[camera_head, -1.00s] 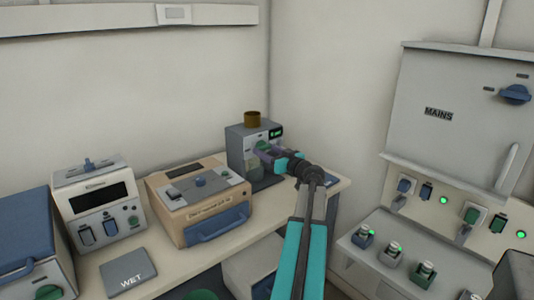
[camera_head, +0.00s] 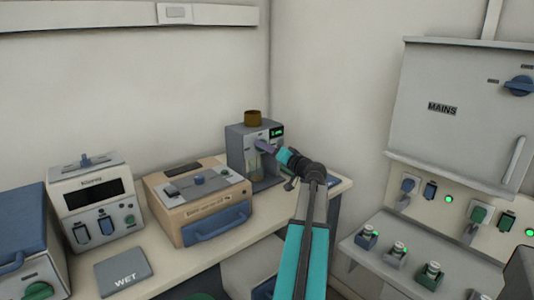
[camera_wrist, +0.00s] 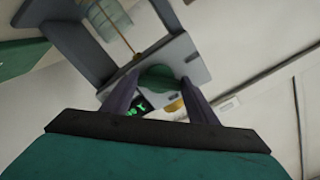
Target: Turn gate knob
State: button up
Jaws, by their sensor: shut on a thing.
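The grey device (camera_head: 240,142) stands at the far right end of the bench, with a brown cylinder (camera_head: 252,117) on top and a small green display on its front. My gripper (camera_head: 266,147) is at its upper front. In the wrist view a green knob (camera_wrist: 160,78) on the device's grey face lies between the two fingers of my gripper (camera_wrist: 159,90), which is shut on it. The fingers and arm hide the knob in the head view. The lit display (camera_wrist: 134,107) shows beside the left finger, and a yellow part (camera_wrist: 174,104) lies near the right one.
A thin orange-brown line (camera_wrist: 122,28) runs in the device's open gap. A tan box (camera_head: 200,205) with a blue handle and a white instrument (camera_head: 92,203) stand to the left on the bench. The MAINS cabinet (camera_head: 455,120) and switch panel are to the right.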

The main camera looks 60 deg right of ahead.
jog(key=shift+r+m+p, duration=0.15)
jog(key=shift+m+p, duration=0.85)
jog(key=shift+m, duration=3.8)
jog(key=shift+a, duration=0.1)
jog(key=o, duration=1)
jog(key=shift+o, duration=0.2)
jog(key=b+v, duration=0.1)
jog(key=v, duration=1.2)
jog(key=shift+s, duration=0.4)
